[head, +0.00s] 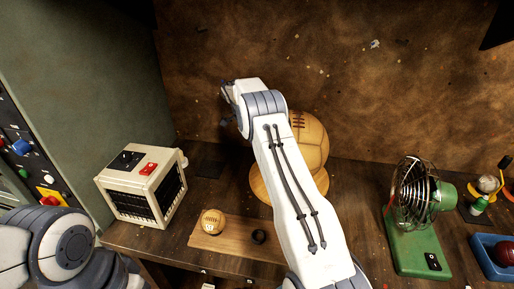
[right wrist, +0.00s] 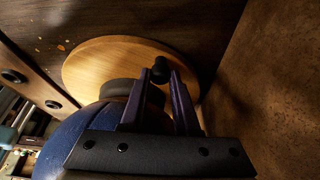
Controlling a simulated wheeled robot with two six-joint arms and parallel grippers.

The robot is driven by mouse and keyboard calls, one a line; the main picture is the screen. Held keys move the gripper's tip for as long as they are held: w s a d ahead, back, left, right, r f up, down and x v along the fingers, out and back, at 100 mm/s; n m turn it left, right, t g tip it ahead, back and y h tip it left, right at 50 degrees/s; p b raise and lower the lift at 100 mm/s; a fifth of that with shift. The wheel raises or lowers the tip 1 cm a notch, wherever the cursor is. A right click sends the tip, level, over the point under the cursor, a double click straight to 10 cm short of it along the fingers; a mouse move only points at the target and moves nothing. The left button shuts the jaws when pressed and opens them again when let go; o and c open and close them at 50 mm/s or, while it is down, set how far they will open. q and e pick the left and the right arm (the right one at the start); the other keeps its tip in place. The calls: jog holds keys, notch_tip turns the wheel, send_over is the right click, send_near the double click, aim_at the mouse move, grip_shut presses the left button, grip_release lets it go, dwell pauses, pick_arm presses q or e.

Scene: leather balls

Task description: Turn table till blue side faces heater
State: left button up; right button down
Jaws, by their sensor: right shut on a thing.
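A round wooden turntable (head: 262,188) stands on the bench with a large tan leather ball (head: 313,140) on it; my right arm covers much of both in the head view. In the right wrist view the turntable (right wrist: 95,62) shows a small black knob (right wrist: 160,66) near its edge. My right gripper (right wrist: 161,78) is shut on this knob. The ball's blue side (right wrist: 72,140) shows at lower left there, partly behind the gripper. The cream heater (head: 143,186), with a dark grille and red switch, stands left of the turntable. My left gripper is out of view.
A small ball (head: 213,222) and a dark ring (head: 258,237) lie on a wooden board in front. A green fan (head: 415,215) stands at right, beside a blue tray (head: 486,262). A brown wall closes the back.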

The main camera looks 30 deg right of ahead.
jog(key=shift+d+m, duration=0.3)
jog(key=shift+d, duration=0.05)
jog(key=shift+d+p, duration=0.1)
jog(key=shift+p, duration=0.25)
jog(key=c, duration=0.7)
grip_release()
jog(key=shift+w, duration=0.1)
jog(key=shift+o, duration=0.2)
